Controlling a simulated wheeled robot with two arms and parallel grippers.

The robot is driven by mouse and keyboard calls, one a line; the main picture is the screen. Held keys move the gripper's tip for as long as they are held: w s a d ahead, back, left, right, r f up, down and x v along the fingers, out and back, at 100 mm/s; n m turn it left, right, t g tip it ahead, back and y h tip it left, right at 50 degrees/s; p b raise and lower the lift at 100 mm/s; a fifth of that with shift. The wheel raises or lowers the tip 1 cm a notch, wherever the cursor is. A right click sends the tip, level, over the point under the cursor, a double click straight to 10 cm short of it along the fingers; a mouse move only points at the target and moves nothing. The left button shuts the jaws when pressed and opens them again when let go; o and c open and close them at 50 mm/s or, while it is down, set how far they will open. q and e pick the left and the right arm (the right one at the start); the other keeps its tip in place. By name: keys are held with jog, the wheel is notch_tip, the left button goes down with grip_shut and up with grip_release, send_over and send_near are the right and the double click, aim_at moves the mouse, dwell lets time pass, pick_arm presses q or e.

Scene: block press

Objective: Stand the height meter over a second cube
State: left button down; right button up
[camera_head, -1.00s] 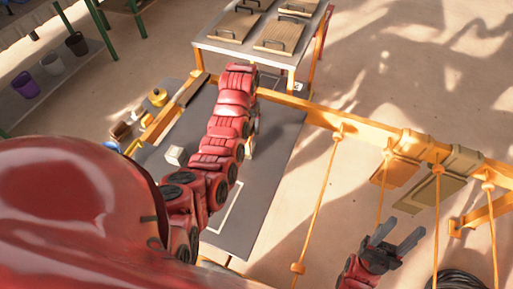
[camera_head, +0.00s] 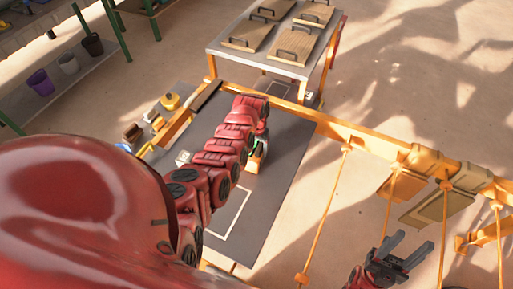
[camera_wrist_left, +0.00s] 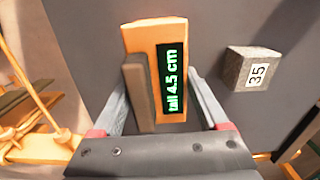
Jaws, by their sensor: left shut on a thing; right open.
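The height meter (camera_wrist_left: 148,60) is an orange block with a dark bar on its front and a green display that reads "tall 4.5 cm". My left gripper (camera_wrist_left: 157,84) is shut on it, one finger at each side, in the left wrist view. In the head view the meter (camera_head: 257,158) shows over the dark table, partly behind my left arm. Whether a cube is under it is hidden. A grey cube (camera_wrist_left: 250,70) labelled 35 stands apart to its right in the wrist view. In the head view a pale cube (camera_head: 184,157) is on the table. My right gripper (camera_head: 413,243) is open and empty, right of the table.
The dark table (camera_head: 285,150) has a white outlined rectangle (camera_head: 233,215) near its front. Brass-coloured items (camera_head: 170,101) stand at its left edge. An orange rail (camera_head: 335,127) with hanging ropes runs along the right. A table with wooden boards (camera_head: 290,66) stands behind.

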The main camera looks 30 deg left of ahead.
pick_arm(q)
jog(key=shift+f, duration=0.15)
grip_release()
jog(key=shift+r, duration=0.25)
